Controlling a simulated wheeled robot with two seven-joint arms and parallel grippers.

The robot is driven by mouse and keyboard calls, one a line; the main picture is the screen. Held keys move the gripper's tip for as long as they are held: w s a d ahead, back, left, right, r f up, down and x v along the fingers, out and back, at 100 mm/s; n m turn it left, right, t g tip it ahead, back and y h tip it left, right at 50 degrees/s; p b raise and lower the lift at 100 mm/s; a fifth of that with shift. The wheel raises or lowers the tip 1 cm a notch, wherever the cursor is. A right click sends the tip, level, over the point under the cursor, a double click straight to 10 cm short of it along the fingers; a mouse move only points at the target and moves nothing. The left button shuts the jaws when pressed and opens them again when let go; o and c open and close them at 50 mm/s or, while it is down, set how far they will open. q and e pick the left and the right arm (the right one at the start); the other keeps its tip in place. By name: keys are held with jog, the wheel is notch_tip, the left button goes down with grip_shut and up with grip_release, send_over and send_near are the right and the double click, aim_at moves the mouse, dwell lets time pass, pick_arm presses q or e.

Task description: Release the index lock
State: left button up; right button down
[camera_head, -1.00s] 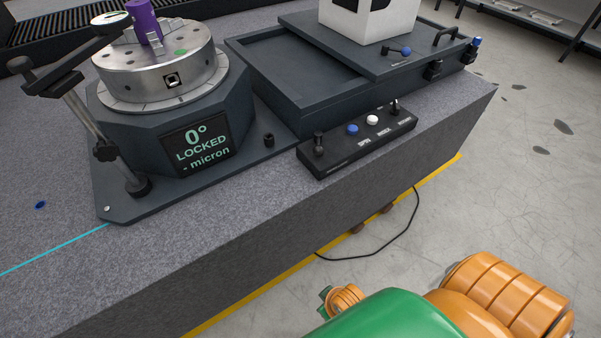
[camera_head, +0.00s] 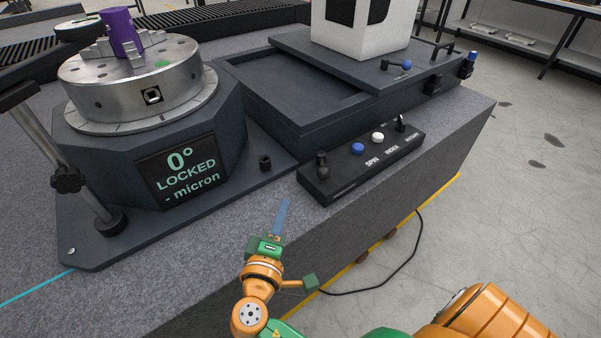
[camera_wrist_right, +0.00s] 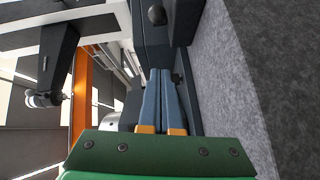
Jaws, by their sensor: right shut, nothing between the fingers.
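The rotary table (camera_head: 140,88) stands at the left on a dark base, with a round metal plate. Its display (camera_head: 183,172) reads "0° LOCKED - micron". A black control box (camera_head: 345,186) lies near the granite's front edge. It carries a black knob (camera_head: 322,165), a blue button (camera_head: 358,148), a white button (camera_head: 377,137) and a black lever (camera_head: 400,123); labels read SPIN and INDEX, and a third is hard to read. My right gripper (camera_head: 285,205) is shut and empty, left of and in front of the box, apart from it. Its blue fingers (camera_wrist_right: 160,85) show together in the wrist view. My left gripper is out of view.
A purple part (camera_head: 122,35) sits clamped on the plate. A dark tray (camera_head: 290,95) with a white block (camera_head: 362,30) stands behind the box. A tilted post with a black clamp knob (camera_head: 67,180) rises at the left. A black cable hangs by the granite's front face.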

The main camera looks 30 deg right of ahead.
aim_at(322, 166)
jog(key=shift+w+a+r, duration=0.1)
jog(key=shift+a+r, duration=0.05)
jog(key=shift+r, duration=0.25)
jog(key=shift+s, duration=0.2)
jog(key=x, duration=1)
jog(key=shift+d+b, duration=0.3)
jog(key=shift+b, duration=0.1)
jog(key=shift+s+d+p, duration=0.3)
jog(key=shift+d, duration=0.25)
jog(key=shift+s+d+p, duration=0.3)
jog(key=shift+s+d, duration=0.05)
jog(key=shift+d, duration=0.2)
jog(key=shift+s+d+f, duration=0.3)
jog(key=shift+d+f, duration=0.05)
jog(key=shift+d, duration=0.1)
